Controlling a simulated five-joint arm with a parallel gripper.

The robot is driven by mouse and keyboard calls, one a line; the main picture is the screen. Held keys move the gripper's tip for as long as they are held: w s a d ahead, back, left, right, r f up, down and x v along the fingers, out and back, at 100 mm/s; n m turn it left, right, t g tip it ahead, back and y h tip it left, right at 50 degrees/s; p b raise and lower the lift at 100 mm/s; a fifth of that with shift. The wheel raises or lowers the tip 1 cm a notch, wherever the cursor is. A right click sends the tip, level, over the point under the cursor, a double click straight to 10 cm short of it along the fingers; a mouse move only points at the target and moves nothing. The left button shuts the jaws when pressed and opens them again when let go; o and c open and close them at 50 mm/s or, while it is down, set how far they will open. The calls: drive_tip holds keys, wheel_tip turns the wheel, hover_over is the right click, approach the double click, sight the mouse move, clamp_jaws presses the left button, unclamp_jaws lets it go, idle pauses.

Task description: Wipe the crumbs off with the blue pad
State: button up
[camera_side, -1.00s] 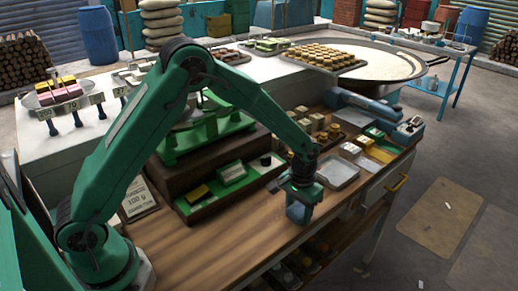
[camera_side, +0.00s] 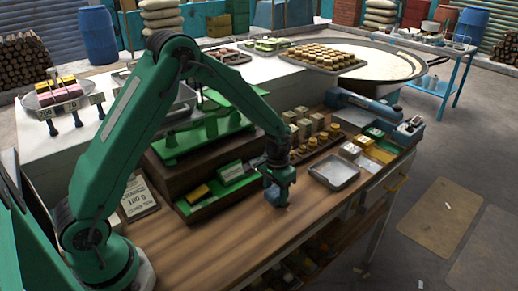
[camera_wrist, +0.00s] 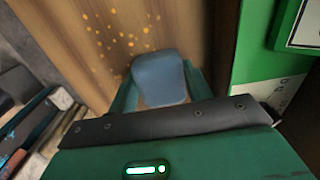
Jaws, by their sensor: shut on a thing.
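My gripper (camera_side: 277,188) is low over the front of the wooden bench top (camera_side: 215,250), left of a small metal tray. It is shut on the blue pad (camera_wrist: 160,78), which sits between the two green fingers in the wrist view. The pad also shows as a small blue patch under my gripper in the side view (camera_side: 275,197). Orange crumbs (camera_wrist: 118,38) lie scattered on the wood beyond the pad, mostly to its upper left in the wrist view. I cannot make out the crumbs in the side view. I cannot tell whether the pad touches the wood.
The metal tray (camera_side: 334,172) lies right of my gripper. A green board with small blocks (camera_side: 225,182) is close behind and left. Several small weights and blocks (camera_side: 315,130) stand behind. Bare wood is free at the front left.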

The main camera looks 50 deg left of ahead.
sight(260, 204)
drive_tip(key=shift+a, duration=0.55)
drive_tip(key=shift+s+a, duration=0.15)
drive_tip(key=shift+s, duration=0.9)
drive_tip(key=shift+s+d, duration=0.2)
drive_tip(key=shift+d, duration=5.35)
drive_tip(key=shift+s+a, duration=0.1)
drive_tip(key=shift+s, duration=1.1)
drive_tip(key=shift+w+a, duration=0.1)
drive_tip(key=shift+a, duration=5.3)
wheel_tip(260, 204, up, 8)
